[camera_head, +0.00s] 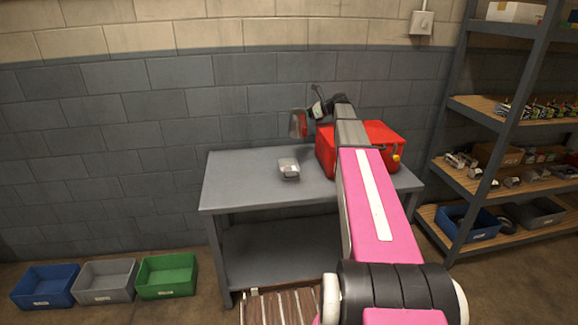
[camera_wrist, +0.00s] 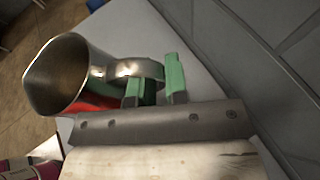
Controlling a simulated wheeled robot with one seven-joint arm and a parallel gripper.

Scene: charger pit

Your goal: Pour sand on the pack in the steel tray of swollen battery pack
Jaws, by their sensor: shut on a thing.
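My gripper (camera_wrist: 155,85), with green finger pads, is shut on the handle of a steel jug (camera_wrist: 72,75) in the wrist view. The jug's wide mouth shows bare metal inside; I cannot see sand in it. In the head view, my gripper (camera_head: 319,109) holds the jug (camera_head: 298,124) raised above the back of the table, apart from the tabletop. The small steel tray (camera_head: 289,176) sits on the table, in front of and below the jug. Something pale grey lies in it, too small to make out as the pack.
A red box (camera_head: 384,135) with a yellow knob stands on the grey table (camera_head: 245,185), partly behind my arm. The table's left half is clear. Blue (camera_head: 45,286), grey (camera_head: 105,281) and green (camera_head: 167,276) bins stand on the floor. A loaded shelf (camera_head: 500,120) is at right.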

